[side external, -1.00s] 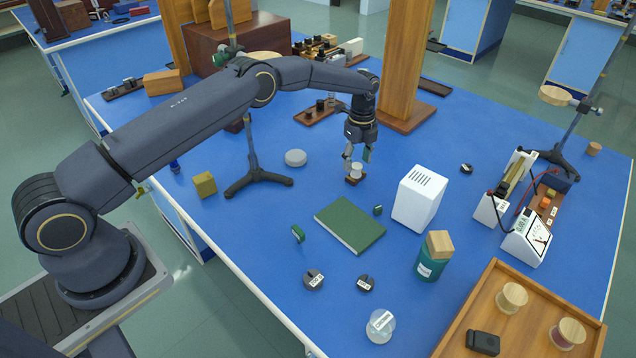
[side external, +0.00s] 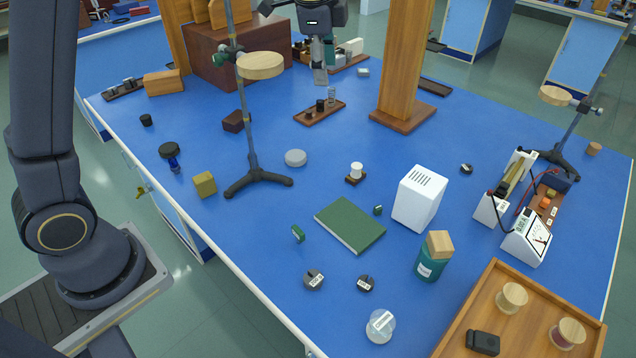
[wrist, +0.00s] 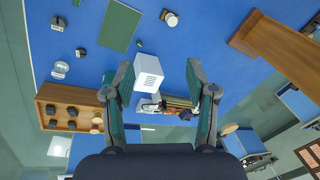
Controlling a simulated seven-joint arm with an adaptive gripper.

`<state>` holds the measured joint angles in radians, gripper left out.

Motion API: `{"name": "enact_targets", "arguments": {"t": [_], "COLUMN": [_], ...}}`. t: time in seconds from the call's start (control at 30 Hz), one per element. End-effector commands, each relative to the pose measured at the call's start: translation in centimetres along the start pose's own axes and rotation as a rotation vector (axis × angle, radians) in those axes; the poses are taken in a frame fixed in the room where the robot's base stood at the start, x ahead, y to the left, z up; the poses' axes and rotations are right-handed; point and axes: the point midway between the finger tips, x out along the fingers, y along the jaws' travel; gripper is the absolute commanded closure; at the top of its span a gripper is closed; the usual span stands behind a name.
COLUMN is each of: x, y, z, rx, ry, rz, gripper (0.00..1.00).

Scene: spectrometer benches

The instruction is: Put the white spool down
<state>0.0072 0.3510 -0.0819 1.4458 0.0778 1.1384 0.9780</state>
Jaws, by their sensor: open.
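The white spool (side external: 356,170) stands upright on a small dark wooden base (side external: 354,181) on the blue bench, behind the green book. In the wrist view the spool (wrist: 171,19) shows small near the top edge, with nothing touching it. My gripper (side external: 325,64) is high above the back of the bench, well away from the spool. In the wrist view my gripper (wrist: 159,76) has its two fingers spread wide with nothing held between them.
A white box (side external: 418,198), a green book (side external: 350,225) and a teal jar (side external: 430,264) stand around the spool. A tripod stand with a wooden disc (side external: 261,65) is at left. A wooden post (side external: 399,60) rises behind. Bare bench surrounds the spool's base.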

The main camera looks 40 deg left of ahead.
Motion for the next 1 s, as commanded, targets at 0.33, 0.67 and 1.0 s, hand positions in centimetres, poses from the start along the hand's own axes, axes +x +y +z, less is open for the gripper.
{"name": "enact_targets", "arguments": {"t": [0.33, 0.67, 1.0], "x": [-7.8, -5.5, -5.3], "y": [15.4, 22.7, 22.9], "z": [10.6, 14.8, 14.9], "rx": [-0.728, -1.076, -1.085], "ry": [0.155, 0.267, 0.267], "rz": [-0.129, -0.131, -0.129], "gripper": [0.43, 0.43, 0.43]}}
